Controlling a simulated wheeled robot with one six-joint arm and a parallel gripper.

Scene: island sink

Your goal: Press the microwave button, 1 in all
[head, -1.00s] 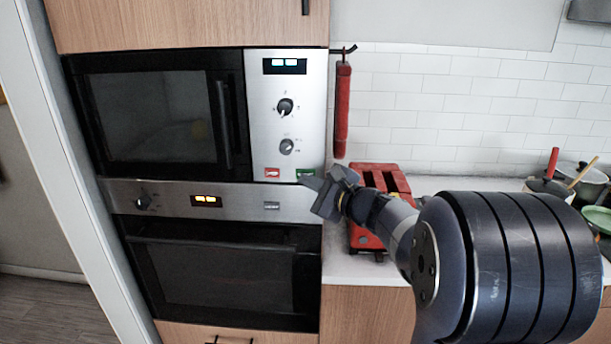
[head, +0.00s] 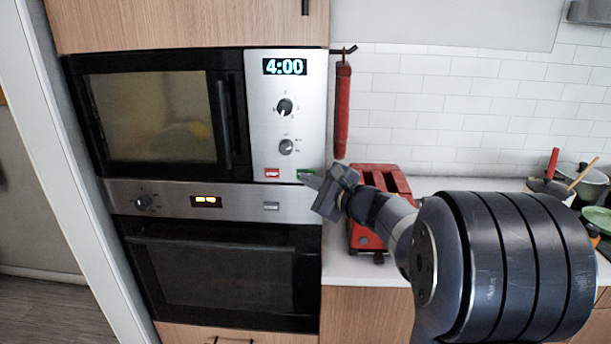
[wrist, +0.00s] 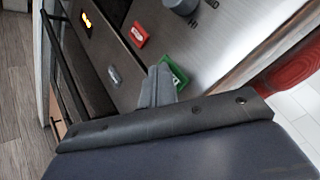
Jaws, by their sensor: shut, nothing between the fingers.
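The microwave (head: 258,120) is built into the cabinet above an oven. Its display (head: 284,67) reads 4:00 and its window is lit, with a yellowish thing inside. A red button (head: 272,173) and a green button (head: 306,174) sit low on its panel, below two knobs. My gripper (head: 318,188) is shut and empty, its tips at the green button. In the wrist view the shut fingertips (wrist: 160,72) overlap the edge of the green button (wrist: 176,72), hiding part of it; the red button (wrist: 138,34) is clear to the left.
The oven (head: 225,270) is directly below, with its own lit display. A red toaster (head: 368,240) stands on the counter close beside my arm. A red hanging object (head: 342,110) is right of the microwave. Pots (head: 590,180) stand at far right.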

